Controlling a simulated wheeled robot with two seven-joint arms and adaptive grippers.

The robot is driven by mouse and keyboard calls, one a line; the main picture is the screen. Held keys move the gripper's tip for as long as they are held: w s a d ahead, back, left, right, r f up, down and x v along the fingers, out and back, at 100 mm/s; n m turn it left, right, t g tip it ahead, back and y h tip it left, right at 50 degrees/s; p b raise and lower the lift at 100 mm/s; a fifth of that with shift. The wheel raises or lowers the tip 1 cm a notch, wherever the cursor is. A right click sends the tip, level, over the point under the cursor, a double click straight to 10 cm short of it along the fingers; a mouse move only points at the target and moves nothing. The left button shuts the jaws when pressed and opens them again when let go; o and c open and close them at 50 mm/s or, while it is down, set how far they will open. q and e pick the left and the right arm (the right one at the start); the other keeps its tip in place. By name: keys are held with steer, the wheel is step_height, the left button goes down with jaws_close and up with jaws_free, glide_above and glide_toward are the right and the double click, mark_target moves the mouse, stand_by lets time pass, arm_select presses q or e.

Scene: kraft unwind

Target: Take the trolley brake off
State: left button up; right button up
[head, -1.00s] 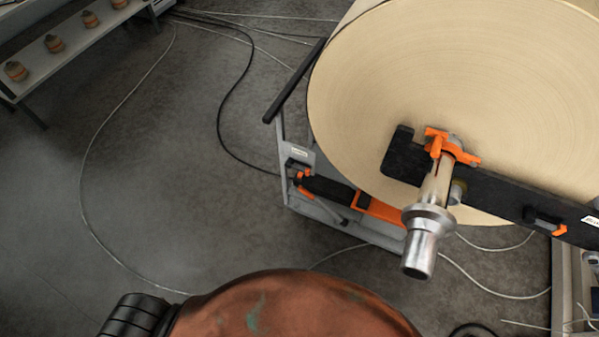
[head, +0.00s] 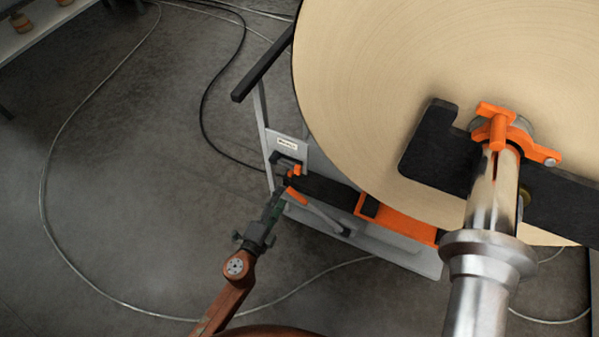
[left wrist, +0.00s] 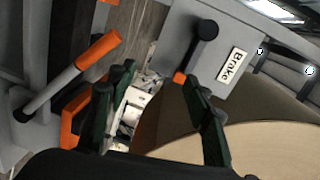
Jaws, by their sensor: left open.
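The trolley (head: 400,257) is a grey frame under a big kraft paper roll (head: 400,90). Its plate has a "Brake" label (head: 287,144), also readable in the left wrist view (left wrist: 232,65). Beside the label is a black handle (left wrist: 203,38) with a small orange part near its other end. A grey lever with an orange grip (left wrist: 98,50) is at the left of the wrist view. My left gripper (head: 284,188) is close to the brake plate and lever; its fingers (left wrist: 157,78) are open. I cannot tell whether they touch the lever. My right gripper is out of view.
A steel shaft (head: 485,265) with an orange clamp (head: 505,133) sticks out from the roll at the right. Cables (head: 50,140) lie on the floor. A bench (head: 35,28) is at the upper left. Floor left of the trolley is mostly clear.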

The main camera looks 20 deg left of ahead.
arm_select(q)
steer(key=m+t, duration=0.1)
glide_toward(297, 172)
steer(key=w, duration=0.1)
steer(key=shift+h, duration=0.4)
steer(key=w, duration=0.7)
steer(key=shift+w+d+f, duration=0.25)
steer(key=shift+w+d, duration=0.05)
steer(key=shift+d, duration=0.05)
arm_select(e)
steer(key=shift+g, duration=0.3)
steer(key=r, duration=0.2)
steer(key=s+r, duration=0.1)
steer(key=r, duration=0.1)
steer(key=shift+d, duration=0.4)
arm_select(q)
jaws_close()
